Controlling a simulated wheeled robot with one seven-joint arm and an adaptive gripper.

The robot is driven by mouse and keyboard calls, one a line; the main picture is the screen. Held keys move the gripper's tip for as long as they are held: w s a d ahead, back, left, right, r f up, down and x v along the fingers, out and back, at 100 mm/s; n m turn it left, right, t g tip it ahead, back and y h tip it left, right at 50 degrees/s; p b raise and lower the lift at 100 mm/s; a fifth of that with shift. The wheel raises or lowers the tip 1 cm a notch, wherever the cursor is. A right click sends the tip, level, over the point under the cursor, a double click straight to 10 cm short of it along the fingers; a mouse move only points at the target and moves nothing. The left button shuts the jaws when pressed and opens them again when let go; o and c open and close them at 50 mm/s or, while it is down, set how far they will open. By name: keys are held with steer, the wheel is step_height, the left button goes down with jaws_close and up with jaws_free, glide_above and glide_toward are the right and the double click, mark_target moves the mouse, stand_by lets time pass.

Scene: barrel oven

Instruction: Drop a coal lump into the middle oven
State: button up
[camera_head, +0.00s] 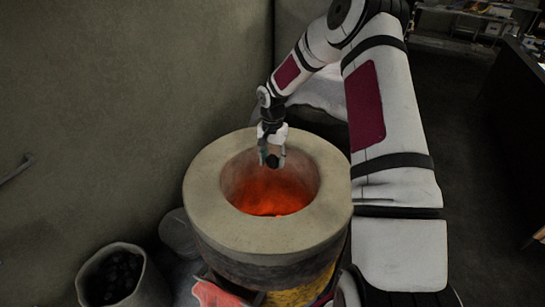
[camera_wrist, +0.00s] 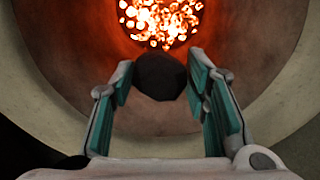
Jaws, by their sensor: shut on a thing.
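A round barrel oven (camera_head: 225,219) with a thick pale rim stands in the middle of the head view. Its open mouth glows orange-red inside. My gripper (camera_head: 271,160) hangs over the far part of the mouth, pointing down. In the wrist view my gripper (camera_wrist: 161,85) has its two teal-padded fingers shut on a dark coal lump (camera_wrist: 160,76). Glowing embers (camera_wrist: 160,20) show below and beyond the lump. The oven's pale rim (camera_wrist: 283,108) curves around the fingers in the wrist view. In the head view the lump is hard to tell from the dark fingertips.
A pale bucket (camera_head: 150,290) with dark lumps (camera_head: 112,277) inside stands at the lower left. A grey wall (camera_head: 110,90) is close on the left and behind. A dark counter (camera_head: 515,110) stands at the right, with open floor before it.

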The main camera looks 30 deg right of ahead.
mark_target(273, 156)
steer(key=o, duration=1.2)
step_height(273, 156, up, 12)
